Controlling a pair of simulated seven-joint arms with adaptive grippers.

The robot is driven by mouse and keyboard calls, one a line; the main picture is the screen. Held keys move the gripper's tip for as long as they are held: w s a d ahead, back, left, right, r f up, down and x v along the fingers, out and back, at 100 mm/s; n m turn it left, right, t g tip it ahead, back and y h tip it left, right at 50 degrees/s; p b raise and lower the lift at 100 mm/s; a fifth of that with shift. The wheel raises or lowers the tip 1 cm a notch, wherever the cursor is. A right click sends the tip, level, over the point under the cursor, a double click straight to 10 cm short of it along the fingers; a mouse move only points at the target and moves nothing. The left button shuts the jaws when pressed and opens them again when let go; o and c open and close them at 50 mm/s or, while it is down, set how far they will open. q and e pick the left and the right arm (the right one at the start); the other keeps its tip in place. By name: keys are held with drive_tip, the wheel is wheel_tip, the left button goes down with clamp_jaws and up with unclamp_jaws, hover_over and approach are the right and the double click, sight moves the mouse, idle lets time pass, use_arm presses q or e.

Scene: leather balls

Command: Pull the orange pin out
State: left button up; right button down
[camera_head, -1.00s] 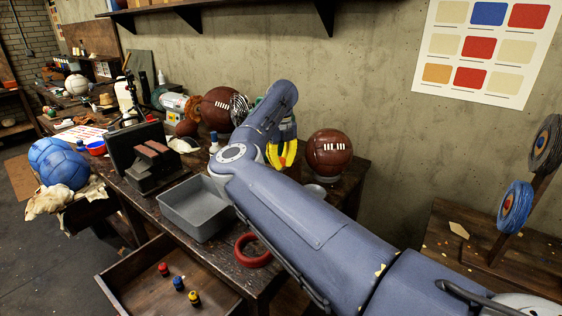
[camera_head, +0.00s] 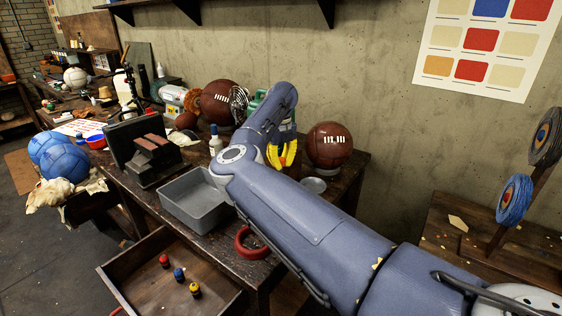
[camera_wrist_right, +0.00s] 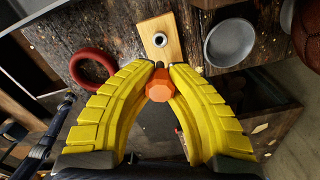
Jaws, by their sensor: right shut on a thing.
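The orange pin (camera_wrist_right: 159,84) shows in the right wrist view as a faceted orange head between the yellow fingertips. My right gripper (camera_wrist_right: 160,72) is shut on it. Just above it in that view, a pale wooden block (camera_wrist_right: 171,22) carries a grey round socket (camera_wrist_right: 160,40) with a dark centre. The pin shows beside the socket, not over it; its lower end is hidden. My left gripper is not in view.
A red ring (camera_wrist_right: 92,67) and a grey dish (camera_wrist_right: 229,43) flank the block. In the head view, a grey tray (camera_head: 170,193) and brown balls (camera_head: 330,138) stand on the bench. Below is an open drawer (camera_head: 130,286) with several small coloured bottles.

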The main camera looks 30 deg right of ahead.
drive_tip(key=shift+f, duration=0.3)
drive_tip(key=shift+f, duration=0.7)
drive_tip(key=shift+f, duration=0.35)
drive_tip(key=shift+f, duration=0.75)
drive_tip(key=shift+f, duration=0.5)
